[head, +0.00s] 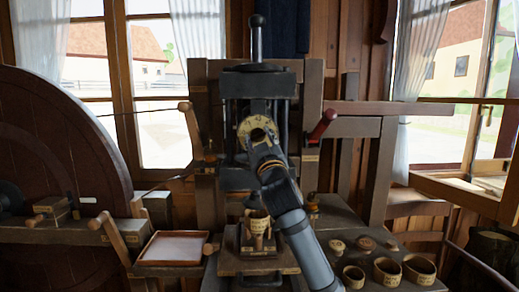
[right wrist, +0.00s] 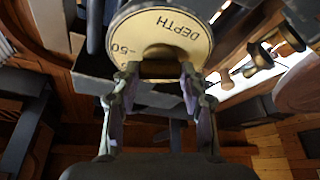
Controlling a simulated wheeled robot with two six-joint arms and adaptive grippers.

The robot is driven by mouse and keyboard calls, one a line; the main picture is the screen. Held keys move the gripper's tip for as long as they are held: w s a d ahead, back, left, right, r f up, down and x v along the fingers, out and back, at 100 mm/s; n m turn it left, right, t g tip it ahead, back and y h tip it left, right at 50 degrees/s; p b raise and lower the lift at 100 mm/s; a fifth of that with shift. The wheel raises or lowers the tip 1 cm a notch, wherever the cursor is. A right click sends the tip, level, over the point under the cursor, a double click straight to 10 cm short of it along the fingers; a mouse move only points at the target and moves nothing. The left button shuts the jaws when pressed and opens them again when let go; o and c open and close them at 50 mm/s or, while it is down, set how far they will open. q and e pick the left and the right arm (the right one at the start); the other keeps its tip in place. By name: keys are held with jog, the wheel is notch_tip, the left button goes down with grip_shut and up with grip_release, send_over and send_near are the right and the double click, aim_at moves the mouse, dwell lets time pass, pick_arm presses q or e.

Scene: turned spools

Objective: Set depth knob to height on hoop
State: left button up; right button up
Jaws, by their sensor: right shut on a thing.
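The depth knob's pale round dial (head: 246,127) is on the front of the dark press in the middle of the head view. In the right wrist view the dial (right wrist: 126,25) shows the upside-down word DEPTH and a 50 mark; its lower part is hidden. My right gripper (head: 262,141) reaches up to the dial from the front. In the right wrist view its fingers (right wrist: 160,74) are shut on the knob's brown grip (right wrist: 160,58), one on each side. Labelled wooden hoops (head: 387,271) stand at the front right; their labels are too small to read. My left gripper is out of view.
A spool-like wooden piece (head: 258,223) stands below the dial. A red-handled lever (head: 322,127) is right of it. A large wooden wheel (head: 62,140) fills the left. A shallow tray (head: 173,248) lies at the front left. Small lidded pieces (head: 366,243) sit behind the hoops.

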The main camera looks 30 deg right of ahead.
jog(key=shift+f+m+h+b, duration=0.1)
jog(key=shift+m+h+b, duration=0.9)
jog(key=shift+m, duration=0.9)
jog(key=o, duration=1.1)
jog(key=shift+o, duration=0.2)
jog(key=shift+a, duration=0.1)
jog(key=v, duration=1.2)
jog(key=shift+r, duration=0.25)
